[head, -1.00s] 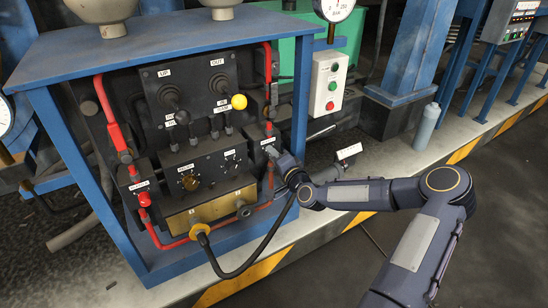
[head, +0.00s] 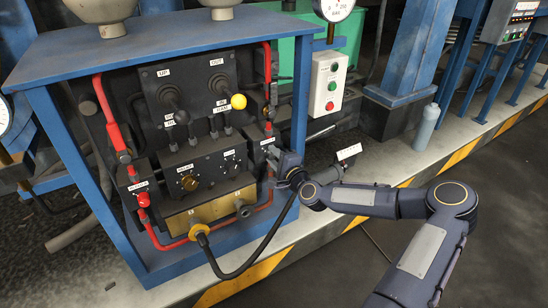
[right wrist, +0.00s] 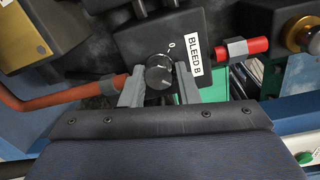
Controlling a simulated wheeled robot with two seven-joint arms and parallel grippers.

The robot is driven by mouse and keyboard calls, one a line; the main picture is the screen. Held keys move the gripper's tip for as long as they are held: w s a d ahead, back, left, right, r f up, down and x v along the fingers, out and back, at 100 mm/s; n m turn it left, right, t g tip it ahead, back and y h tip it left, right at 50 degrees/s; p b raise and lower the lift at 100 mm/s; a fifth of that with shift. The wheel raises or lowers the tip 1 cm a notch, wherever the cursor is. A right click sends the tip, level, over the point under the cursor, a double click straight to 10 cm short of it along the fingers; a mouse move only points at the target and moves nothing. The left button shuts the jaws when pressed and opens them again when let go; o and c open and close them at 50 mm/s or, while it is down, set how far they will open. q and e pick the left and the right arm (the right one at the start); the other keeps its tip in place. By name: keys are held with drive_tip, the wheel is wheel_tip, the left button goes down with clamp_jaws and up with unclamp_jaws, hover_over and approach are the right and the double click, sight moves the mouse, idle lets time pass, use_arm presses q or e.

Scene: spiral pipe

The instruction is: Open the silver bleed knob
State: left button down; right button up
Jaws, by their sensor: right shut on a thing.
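The bleed knob (right wrist: 160,73) is a small round knob with a dark silver-grey face, on a black block labelled "BLEED B" in the right wrist view. A "0" mark is printed beside it. My right gripper (right wrist: 159,84) has one grey finger on each side of the knob and is shut on it. In the head view my right gripper (head: 275,162) is at the right side of the control panel (head: 208,170), and it hides the knob there. My left gripper is not in view.
A red-orange pipe (right wrist: 65,100) and a red fitting (right wrist: 248,47) flank the block. In the head view a blue frame (head: 300,115) surrounds the panel, with a yellow-ball lever (head: 239,101) and a red knob (head: 143,200). A black hose (head: 245,265) hangs below my right gripper.

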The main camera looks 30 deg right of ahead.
drive_tip(key=shift+f, duration=0.1)
drive_tip(key=o, duration=1)
drive_tip(key=s+p, duration=0.1)
drive_tip(key=s, duration=0.3)
drive_tip(key=s+p, duration=0.1)
drive_tip(key=s, duration=0.3)
drive_tip(key=shift+r, duration=0.2)
